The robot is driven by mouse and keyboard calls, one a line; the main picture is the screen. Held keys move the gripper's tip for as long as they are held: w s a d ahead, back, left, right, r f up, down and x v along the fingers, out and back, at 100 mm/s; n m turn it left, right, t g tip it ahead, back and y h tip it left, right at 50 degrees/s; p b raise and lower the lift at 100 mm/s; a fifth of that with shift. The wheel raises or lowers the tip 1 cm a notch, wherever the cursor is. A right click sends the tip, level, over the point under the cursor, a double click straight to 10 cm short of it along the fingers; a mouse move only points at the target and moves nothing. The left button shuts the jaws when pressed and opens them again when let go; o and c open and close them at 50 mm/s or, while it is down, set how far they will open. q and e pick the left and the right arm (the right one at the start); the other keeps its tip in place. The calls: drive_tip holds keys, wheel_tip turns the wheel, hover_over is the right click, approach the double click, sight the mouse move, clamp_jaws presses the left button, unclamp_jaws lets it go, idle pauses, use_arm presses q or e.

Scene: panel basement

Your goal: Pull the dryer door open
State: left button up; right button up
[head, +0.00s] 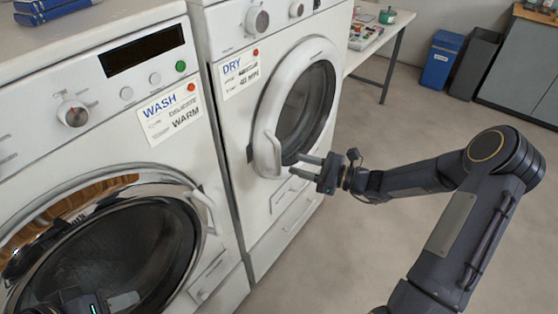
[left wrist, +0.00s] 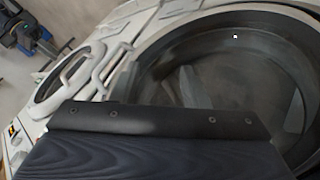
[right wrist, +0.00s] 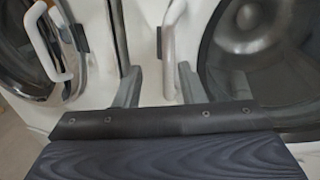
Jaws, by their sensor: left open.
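The white dryer (head: 232,135) stands right of the washer, marked DRY. Its round door (head: 305,95) looks shut. The pale door handle (head: 268,148) is on the door's left side; it also shows in the right wrist view (right wrist: 168,50). My right gripper (head: 302,166) is open, its two fingers pointing at the handle from the right. In the right wrist view, the handle appears between the spread fingertips and just beyond them; I cannot tell whether they touch it. My left gripper (head: 108,304) shows partly at the bottom left, in front of the washer door, open.
The washer (head: 150,115) stands left of the dryer, with its own round door and handle (head: 203,208). A table (head: 383,40) with small items, a blue bin (head: 440,62) and a grey cabinet (head: 515,65) stand behind.

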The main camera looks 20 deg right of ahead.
sight(278, 170)
drive_tip(key=shift+m+t, duration=0.5)
drive_tip(key=shift+m, duration=0.1)
drive_tip(key=x, duration=0.5)
drive_tip(key=f+p+x, duration=0.1)
drive_tip(key=x, duration=0.2)
drive_tip(key=shift+w+d, duration=0.3)
drive_tip(key=shift+d, duration=0.05)
drive_tip(key=shift+c, duration=0.3)
clamp_jaws()
